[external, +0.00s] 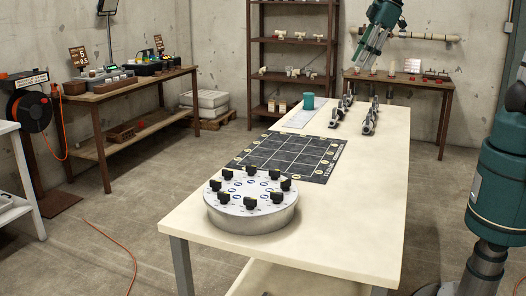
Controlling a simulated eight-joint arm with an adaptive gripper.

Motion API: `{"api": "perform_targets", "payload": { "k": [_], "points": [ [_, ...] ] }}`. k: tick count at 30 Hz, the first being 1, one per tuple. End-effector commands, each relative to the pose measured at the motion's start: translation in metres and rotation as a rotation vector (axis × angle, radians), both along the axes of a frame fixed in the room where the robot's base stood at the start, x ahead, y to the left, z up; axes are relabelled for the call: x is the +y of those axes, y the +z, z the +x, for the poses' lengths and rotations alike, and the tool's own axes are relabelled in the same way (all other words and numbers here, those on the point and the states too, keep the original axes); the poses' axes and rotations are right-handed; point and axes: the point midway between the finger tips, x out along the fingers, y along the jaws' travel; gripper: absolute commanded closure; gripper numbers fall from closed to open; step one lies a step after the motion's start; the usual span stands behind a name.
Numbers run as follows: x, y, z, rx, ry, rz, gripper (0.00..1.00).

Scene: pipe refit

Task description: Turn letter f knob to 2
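A round grey dial unit (251,218) with a white top stands at the near end of the cream table.
A dark gridded mat (287,157) lies behind the dial unit on the cream table (372,200). The table's right side is clear. Shelves and benches line the walls.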

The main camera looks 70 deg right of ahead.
Motion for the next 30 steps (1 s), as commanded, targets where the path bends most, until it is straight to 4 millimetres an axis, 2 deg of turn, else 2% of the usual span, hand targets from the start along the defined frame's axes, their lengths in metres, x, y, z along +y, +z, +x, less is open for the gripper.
{"api": "perform_targets", "payload": {
  "k": [14, 30],
  "points": [
    [0.055, -0.003, 0.074, 0.069, 0.193, -0.065, 0.63],
    [0.127, -0.03, 0.148, 0.143, 0.415, -0.132, 0.63]
  ]
}}
